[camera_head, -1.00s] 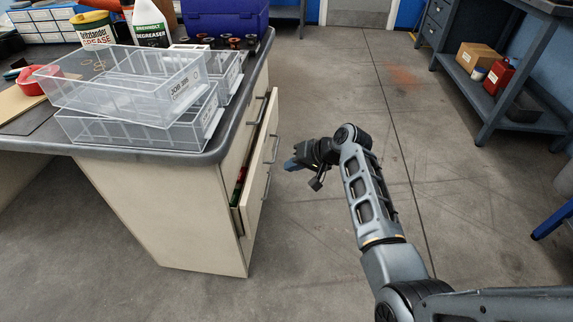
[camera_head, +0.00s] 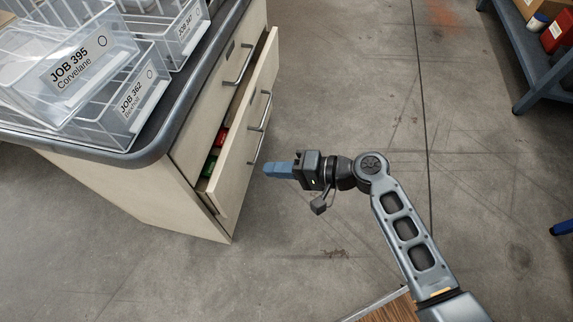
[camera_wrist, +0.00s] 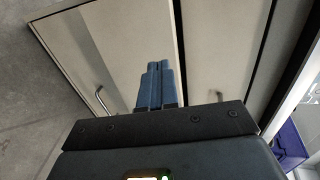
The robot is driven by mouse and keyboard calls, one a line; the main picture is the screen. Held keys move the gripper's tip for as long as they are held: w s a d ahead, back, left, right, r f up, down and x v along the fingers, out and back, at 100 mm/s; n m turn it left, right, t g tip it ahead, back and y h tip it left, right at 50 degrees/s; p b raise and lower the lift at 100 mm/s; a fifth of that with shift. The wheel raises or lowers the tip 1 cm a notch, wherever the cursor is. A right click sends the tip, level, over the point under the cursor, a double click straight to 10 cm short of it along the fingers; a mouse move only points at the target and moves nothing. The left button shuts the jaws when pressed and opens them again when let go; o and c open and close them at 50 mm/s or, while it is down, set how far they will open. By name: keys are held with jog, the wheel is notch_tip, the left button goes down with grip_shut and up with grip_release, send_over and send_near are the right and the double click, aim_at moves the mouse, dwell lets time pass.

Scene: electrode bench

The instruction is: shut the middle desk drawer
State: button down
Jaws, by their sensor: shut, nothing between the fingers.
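The middle desk drawer (camera_head: 236,160) stands open, its cream front pulled out from the desk cabinet. Red and green things show inside through the gap behind the front. My gripper (camera_head: 266,169) has blue fingers pressed together with nothing between them. It points left at the outer face of the drawer front, and a small gap appears to remain between them. In the wrist view the shut fingers (camera_wrist: 158,75) lie over a pale panel (camera_wrist: 128,40) with a metal handle (camera_wrist: 101,99) at its left. Whether they touch the panel cannot be told there.
The upper drawer (camera_head: 222,85) looks closed. Clear job trays (camera_head: 140,95) stand on the grey desktop (camera_head: 185,125). The floor (camera_head: 340,90) right of the drawer is open. A grey-blue shelf bench (camera_head: 530,65) stands at the upper right.

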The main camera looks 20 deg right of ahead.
jog(key=b, duration=0.1)
send_near(219, 162)
jog(key=w+a+f, duration=0.2)
jog(key=a+f, duration=0.1)
jog(key=shift+w+a+f, duration=0.1)
jog(key=shift+w+f, duration=0.05)
jog(key=shift+w, duration=0.05)
jog(key=shift+w+a, duration=0.2)
jog(key=shift+a, duration=0.15)
jog(key=w+a, duration=0.1)
jog(key=w+a+b, duration=0.1)
jog(key=a, duration=0.1)
jog(key=shift+w+a, duration=0.5)
jog(key=shift+a, duration=0.05)
